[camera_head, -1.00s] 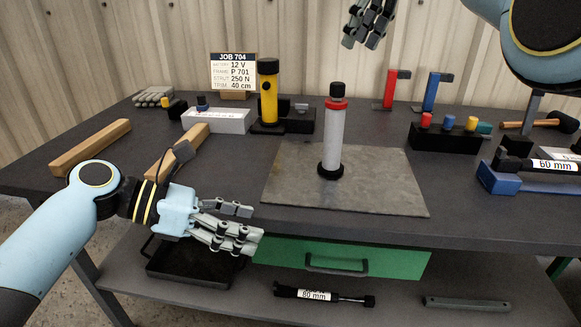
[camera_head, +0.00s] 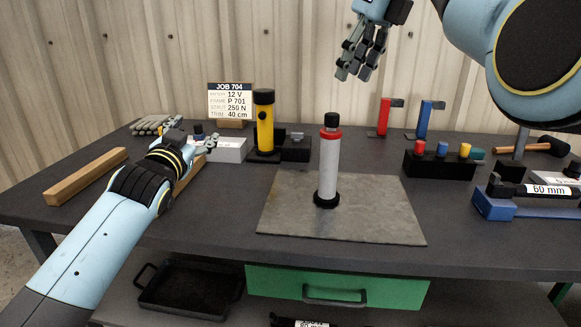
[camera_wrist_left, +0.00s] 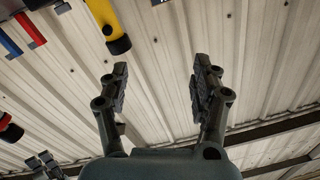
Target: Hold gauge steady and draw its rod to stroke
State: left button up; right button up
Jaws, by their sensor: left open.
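The gauge (camera_head: 329,165), a light grey cylinder with a red collar, black top cap and black foot, stands upright on the grey mat (camera_head: 385,215). My left gripper (camera_head: 208,146) is at the left rear of the bench, beside the white box and well left of the gauge, touching neither visibly. In the left wrist view its two fingers (camera_wrist_left: 158,85) are wide apart with nothing between them. My right gripper (camera_head: 357,73) hangs empty above and behind the gauge, its fingers apart. The gauge's rod is not distinguishable.
A yellow torch (camera_head: 264,122) stands behind-left of the gauge, also in the wrist view (camera_wrist_left: 108,27). The white box (camera_head: 229,150) and wooden bars (camera_head: 85,177) lie left. Red (camera_head: 384,117) and blue (camera_head: 425,119) brackets and a button block (camera_head: 440,164) are right. The mat's front is clear.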

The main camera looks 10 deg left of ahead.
pick_arm(q)
jog(key=d+r+m+t+h, duration=0.25)
jog(key=d+m, duration=0.25)
jog(key=m, duration=0.6)
jog(key=m+g+h, duration=0.7)
jog(key=m+h, duration=0.3)
jog(key=m, duration=2)
send_near(323, 154)
jog(key=w, duration=0.1)
jog(key=x, duration=1.1)
jog(key=shift+s+d, duration=0.15)
jog(key=shift+d, duration=0.2)
grip_shut()
